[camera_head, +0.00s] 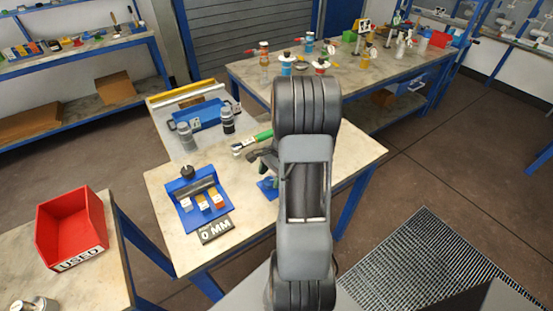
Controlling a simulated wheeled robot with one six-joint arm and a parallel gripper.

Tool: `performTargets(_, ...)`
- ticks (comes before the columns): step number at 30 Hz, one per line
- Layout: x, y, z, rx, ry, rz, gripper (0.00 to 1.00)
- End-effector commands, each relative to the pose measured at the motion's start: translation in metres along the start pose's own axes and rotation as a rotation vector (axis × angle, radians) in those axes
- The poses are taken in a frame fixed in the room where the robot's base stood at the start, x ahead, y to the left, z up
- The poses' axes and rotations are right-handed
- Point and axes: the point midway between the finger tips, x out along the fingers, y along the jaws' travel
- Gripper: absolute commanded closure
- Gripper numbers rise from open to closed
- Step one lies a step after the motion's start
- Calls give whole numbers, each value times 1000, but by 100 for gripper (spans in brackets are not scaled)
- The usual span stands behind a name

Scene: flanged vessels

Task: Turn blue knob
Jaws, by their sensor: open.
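My arm rises up the middle of the view and hides much of the near table behind it. My gripper (262,158) shows only in part, as dark fingers at the left edge of my arm, over the near table. It is open, and I see nothing held in it. No blue knob is clear. On the back table, small vessels and fittings include a blue-bodied one (286,66) and one with a blue top (310,38); they are too small to tell whether either is a knob. My gripper is well in front of both.
A red "USED" bin (72,228) stands left. Floor at right is clear, with a grate (430,265).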

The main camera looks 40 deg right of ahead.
Motion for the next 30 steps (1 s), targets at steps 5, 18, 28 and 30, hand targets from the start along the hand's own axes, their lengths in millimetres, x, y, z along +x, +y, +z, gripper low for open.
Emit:
performTargets(5, -36, -1, -1, -2, 5, -5, 31)
performTargets(18, -110, 0, 0, -1, 3, -2, 31)
performTargets(28, -123, 0, 0, -1, 2, 0, 31)
performTargets(30, -123, 0, 0, -1, 2, 0, 31)
